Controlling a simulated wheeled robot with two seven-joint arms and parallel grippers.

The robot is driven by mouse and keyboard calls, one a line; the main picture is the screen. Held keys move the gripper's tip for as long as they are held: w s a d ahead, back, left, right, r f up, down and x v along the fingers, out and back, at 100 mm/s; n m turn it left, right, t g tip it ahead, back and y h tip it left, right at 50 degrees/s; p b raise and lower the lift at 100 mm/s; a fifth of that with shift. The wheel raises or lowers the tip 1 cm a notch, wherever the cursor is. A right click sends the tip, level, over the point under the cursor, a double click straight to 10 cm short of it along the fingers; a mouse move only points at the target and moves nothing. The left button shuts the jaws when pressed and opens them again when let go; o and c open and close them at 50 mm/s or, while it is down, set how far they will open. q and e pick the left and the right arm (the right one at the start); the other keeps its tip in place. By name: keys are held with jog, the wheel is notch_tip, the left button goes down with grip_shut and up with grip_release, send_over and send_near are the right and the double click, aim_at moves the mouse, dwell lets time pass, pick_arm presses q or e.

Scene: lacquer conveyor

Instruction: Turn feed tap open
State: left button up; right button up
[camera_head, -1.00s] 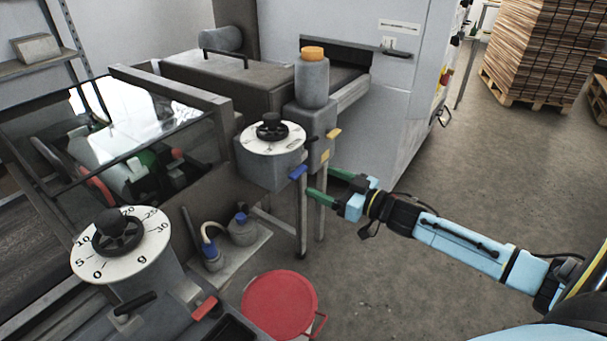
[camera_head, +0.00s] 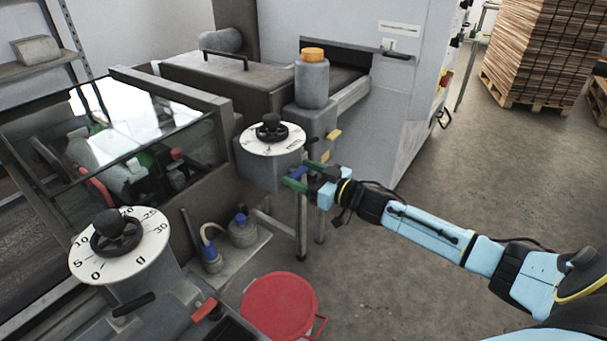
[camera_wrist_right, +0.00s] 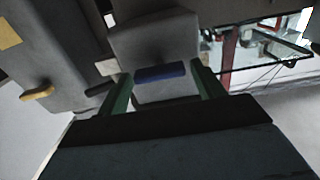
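A blue lever handle (camera_head: 298,172) sits on the front of the grey box under the farther white dial (camera_head: 272,139). My right gripper (camera_head: 299,176), with green fingers, is at this handle. In the right wrist view the blue handle (camera_wrist_right: 160,73) lies crosswise between the tips of the two open fingers (camera_wrist_right: 164,88), with gaps at both sides. The handle is partly hidden by the fingers in the head view. No label shows which lever is the feed tap. My left gripper is not in view.
A yellow handle (camera_head: 333,135) and a black lever (camera_head: 311,140) are close to the right gripper. A grey bottle with an orange cap (camera_head: 312,80) stands above. A red-lidded bucket (camera_head: 279,306) is on the floor below. A red handle (camera_head: 204,309) is nearer, at left.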

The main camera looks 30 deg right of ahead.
jog(key=c, duration=0.7)
jog(key=shift+c, duration=0.2)
jog(key=shift+n, duration=0.3)
jog(key=n+p, duration=0.1)
jog(key=n, duration=0.2)
jog(key=shift+n, duration=0.3)
jog(key=n, duration=0.3)
jog(key=shift+a+n, duration=0.1)
jog(key=shift+n, duration=0.2)
jog(key=n, duration=0.4)
jog(key=shift+f+n, duration=0.15)
jog(key=shift+n, duration=0.15)
jog(key=n+b, duration=0.1)
jog(key=n, duration=0.4)
jog(key=shift+s+a+f+n+b, duration=0.1)
jog(key=shift+n+b, duration=0.2)
jog(key=o, duration=1)
